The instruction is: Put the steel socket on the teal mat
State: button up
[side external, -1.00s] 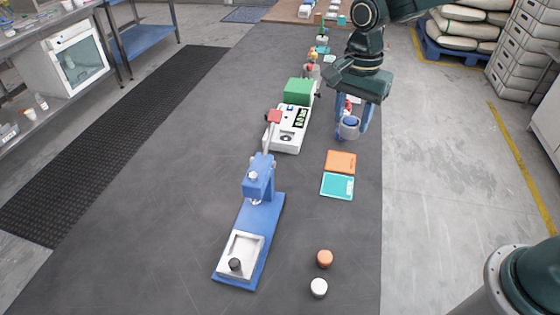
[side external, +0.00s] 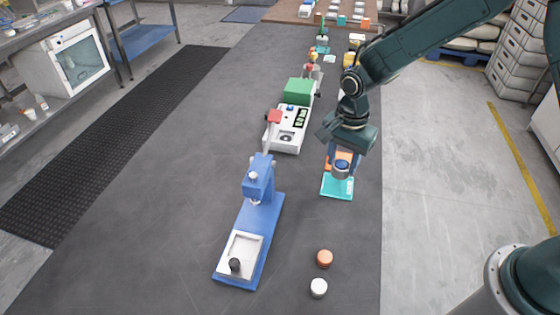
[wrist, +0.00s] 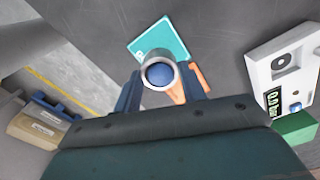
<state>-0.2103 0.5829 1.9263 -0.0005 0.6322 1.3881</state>
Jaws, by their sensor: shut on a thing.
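My gripper (side external: 341,164) is shut on the steel socket (side external: 341,173), a short grey cylinder with a blue inside. In the wrist view the socket (wrist: 159,70) sits between the two blue fingers, its round blue centre facing the camera. The teal mat (side external: 337,187) lies flat on the dark table. In the side view the socket overlaps the mat's far edge; I cannot tell whether it touches. In the wrist view the teal mat (wrist: 165,38) shows just beyond the socket. The orange mat (side external: 332,158) adjoins it on the far side, partly hidden by my gripper.
A white device with a green block (side external: 291,126) stands left of the mats. A blue press (side external: 258,205) with a tray stands nearer, to the left. An orange disc (side external: 325,258) and a white disc (side external: 319,288) lie at the front. The table between mats and discs is clear.

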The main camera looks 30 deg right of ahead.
aim_at(340, 172)
jog(key=shift+f, duration=2.05)
jog(key=shift+f, duration=0.1)
jog(key=o, duration=1.1)
notch_tip(340, 172, up, 12)
jog(key=shift+r, duration=0.1)
